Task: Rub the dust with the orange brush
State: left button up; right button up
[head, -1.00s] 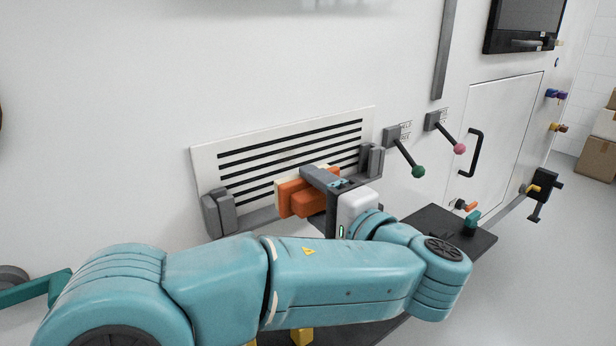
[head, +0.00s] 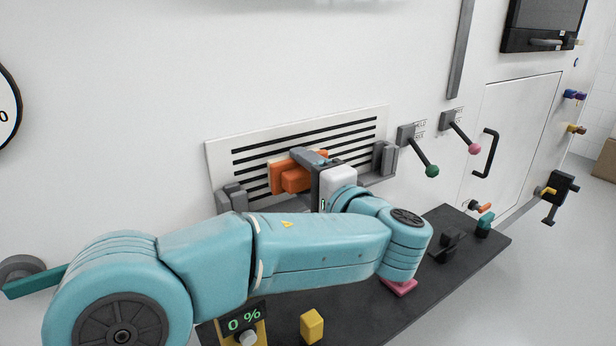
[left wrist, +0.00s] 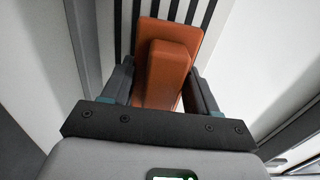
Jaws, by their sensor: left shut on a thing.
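My left gripper (head: 308,172) is shut on the orange brush (head: 291,181) and holds it at the front of the white vent grille (head: 222,160) with black slots. A thin pale layer shows at the brush's edge on the grille side. In the left wrist view the brush (left wrist: 168,65) sits between the two fingers, with the slots beyond it. The brush looks against or very close to the grille; exact contact is hard to tell. I cannot make out any dust; the brush and gripper hide part of the grille. My right gripper is not in view.
Grey blocks flank the grille, the right one (head: 385,158) near my gripper. Levers with green (head: 432,171) and pink (head: 475,149) knobs stick out to the right. Below is a dark shelf (head: 470,250) with a yellow block (head: 312,327), a pink item (head: 400,287) and a display (head: 244,319) reading 0 %.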

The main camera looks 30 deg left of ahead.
pick_arm(q)
jog(key=shift+x, duration=1.1)
dwell(0.5)
jog(key=shift+w+d+r, duration=0.1)
jog(key=shift+w+d, duration=0.05)
jog(key=shift+w, duration=0.15)
jog(key=shift+w+d+p, duration=0.35)
jog(key=shift+w+p, duration=0.1)
jog(key=shift+w, duration=0.3)
jog(key=shift+w+d+p, duration=0.3)
jog(key=shift+w+p, duration=0.15)
jog(key=shift+w, duration=0.25)
jog(key=shift+a, duration=0.1)
jog(key=shift+s+a+f+b, duration=0.1)
jog(key=shift+s+f+b, duration=0.15)
jog(key=shift+b, duration=0.35)
jog(key=shift+s+a+b, duration=0.25)
jog(key=shift+s+b, duration=0.2)
jog(key=shift+s, duration=0.1)
jog(key=shift+s+a+b, duration=0.3)
jog(key=shift+s+b, duration=0.15)
jog(key=shift+s, duration=0.15)
jog(key=shift+s+a+r, duration=0.15)
jog(key=shift+s+r, duration=0.05)
jog(key=shift+s, duration=0.15)
